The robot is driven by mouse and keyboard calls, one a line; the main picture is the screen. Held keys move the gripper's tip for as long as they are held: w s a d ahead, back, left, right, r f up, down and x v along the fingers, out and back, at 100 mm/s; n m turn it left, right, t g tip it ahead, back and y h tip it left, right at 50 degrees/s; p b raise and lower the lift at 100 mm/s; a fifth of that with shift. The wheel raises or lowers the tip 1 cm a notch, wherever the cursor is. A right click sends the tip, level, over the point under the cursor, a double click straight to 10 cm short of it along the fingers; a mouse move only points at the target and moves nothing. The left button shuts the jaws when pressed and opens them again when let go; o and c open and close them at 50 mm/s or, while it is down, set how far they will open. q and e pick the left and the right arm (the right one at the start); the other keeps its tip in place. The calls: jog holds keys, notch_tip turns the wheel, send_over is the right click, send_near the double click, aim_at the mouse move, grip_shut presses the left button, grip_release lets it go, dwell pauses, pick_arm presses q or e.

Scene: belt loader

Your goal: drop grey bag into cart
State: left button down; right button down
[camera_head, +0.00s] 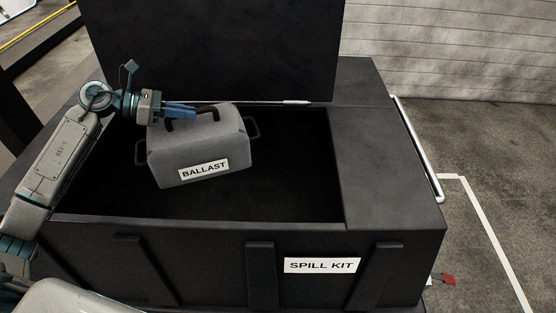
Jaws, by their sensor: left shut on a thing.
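The grey bag (205,147), labelled BALLAST, hangs tilted over the open well of the black cart (393,165), which bears a SPILL KIT label. My left gripper (180,112) comes in from the left and is shut on the bag's dark top handle. The bag has dark side handles as well. It appears within the opening's outline, and its underside is hidden, so I cannot tell how far it is above the cart's floor. My right gripper is not in view.
The cart's black lid (215,50) stands raised at the back. A metal rail (418,150) runs along the cart's right side. Bare floor (500,170) with a white line lies to the right, and a pale block wall (450,50) stands behind.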

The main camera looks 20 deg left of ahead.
pick_arm(q)
jog(key=shift+s+f, duration=0.1)
jog(key=shift+f, duration=0.75)
jog(key=c, duration=1.4)
grip_release()
jog(key=shift+o, duration=0.4)
jog(key=shift+s+d, duration=0.1)
jog(key=shift+f, duration=0.15)
jog(key=shift+s+a+b, duration=0.15)
jog(key=shift+a+b, duration=0.35)
jog(key=shift+a, duration=0.05)
jog(key=b+v, duration=0.3)
jog(key=v, duration=0.4)
jog(key=shift+d, duration=0.1)
jog(key=shift+b+v, duration=0.6)
jog(key=shift+v, duration=0.35)
jog(key=shift+s+a+r+b, duration=0.3)
jog(key=shift+r, duration=0.15)
